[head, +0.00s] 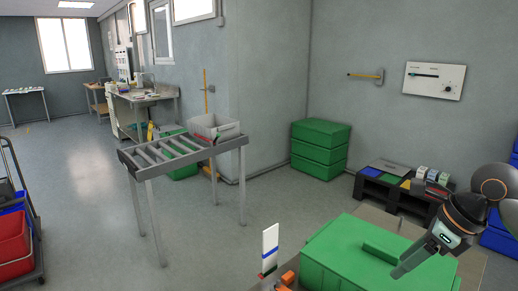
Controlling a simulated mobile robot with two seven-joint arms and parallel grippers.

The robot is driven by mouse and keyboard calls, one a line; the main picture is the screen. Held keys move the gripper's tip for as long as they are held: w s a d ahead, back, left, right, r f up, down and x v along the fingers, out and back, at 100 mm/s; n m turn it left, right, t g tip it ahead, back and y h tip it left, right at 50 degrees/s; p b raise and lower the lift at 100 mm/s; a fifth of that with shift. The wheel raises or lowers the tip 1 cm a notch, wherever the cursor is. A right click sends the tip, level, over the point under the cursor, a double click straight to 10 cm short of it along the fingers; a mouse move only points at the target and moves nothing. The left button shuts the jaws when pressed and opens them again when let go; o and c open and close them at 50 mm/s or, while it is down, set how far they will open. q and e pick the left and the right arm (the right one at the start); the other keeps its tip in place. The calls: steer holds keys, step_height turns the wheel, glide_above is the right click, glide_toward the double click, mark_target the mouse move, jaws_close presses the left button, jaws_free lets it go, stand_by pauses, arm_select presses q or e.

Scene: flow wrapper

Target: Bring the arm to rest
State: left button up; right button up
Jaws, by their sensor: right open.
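My right arm comes in from the right edge. Its gripper (401,271) points down and to the left, in front of the right part of a large green box (335,250) at the bottom. The fingers are small and seen from the side; nothing shows between them. I cannot tell whether the fingertips touch the box or are above it. My left gripper is not in the picture.
A roller conveyor (180,151) with a grey crate (214,128) stands left of centre. Stacked green crates (320,149) are by the wall. A dark pallet (397,196) lies behind my arm. The floor between is clear.

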steer(key=s+a+m+y+p, duration=0.2)
steer(key=a+m+y, duration=0.1)
steer(key=a+y, duration=0.55)
steer(key=s+a+m+y+p, duration=0.15)
steer(key=a+y, duration=0.35)
steer(key=a, duration=0.7)
steer(key=d+f+m+t+h+p, duration=0.1)
steer(key=d+f+m+t+h, duration=0.3)
steer(key=m, duration=0.6)
steer(key=s+d+f+m+t+h+p, duration=0.1)
steer(key=f+m+t+h, duration=0.4)
steer(key=m, duration=0.6)
steer(key=d+f+m+t+h+p, duration=0.1)
steer(key=d+f+m+t+h, duration=0.25)
steer(key=f+m, duration=0.45)
steer(key=s+f+m+g+h+p, duration=0.1)
steer(key=s+f+m+g+h, duration=0.1)
steer(key=s+f+m+g, duration=0.4)
steer(key=s+d+f+m, duration=0.1)
steer(key=s+f+m, duration=0.2)
steer(key=s+f, duration=0.3)
steer(key=shift+s+m+g, duration=0.35)
steer(key=shift+s, duration=1.1)
